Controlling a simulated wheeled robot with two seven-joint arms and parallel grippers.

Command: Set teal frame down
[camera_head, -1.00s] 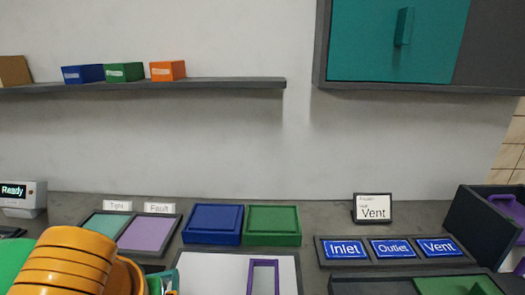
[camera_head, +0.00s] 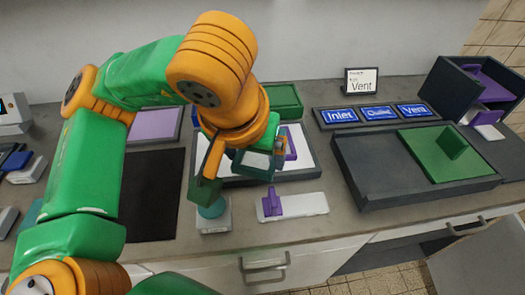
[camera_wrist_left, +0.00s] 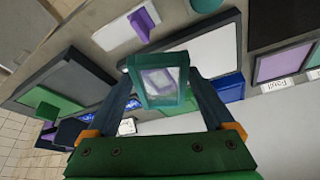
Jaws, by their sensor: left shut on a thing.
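The teal frame (camera_head: 254,163) is a small rectangular frame with an open middle. My left gripper (camera_wrist_left: 160,88) is shut on it, with one finger on each side, as the left wrist view shows. A purple frame (camera_head: 290,146) on the white, dark-rimmed board (camera_head: 312,173) is partly hidden behind my gripper. In the left wrist view a purple and white patch shows through the teal frame (camera_wrist_left: 162,80). The teal frame appears above the board; I cannot tell whether it touches. My right gripper is not in view.
A white plate with a purple block (camera_head: 272,204) lies in front of the board. A teal knob on a pale base (camera_head: 213,215) stands left of it. A dark tray with a green panel (camera_head: 440,155) is at right. A black mat (camera_head: 152,195) lies at left.

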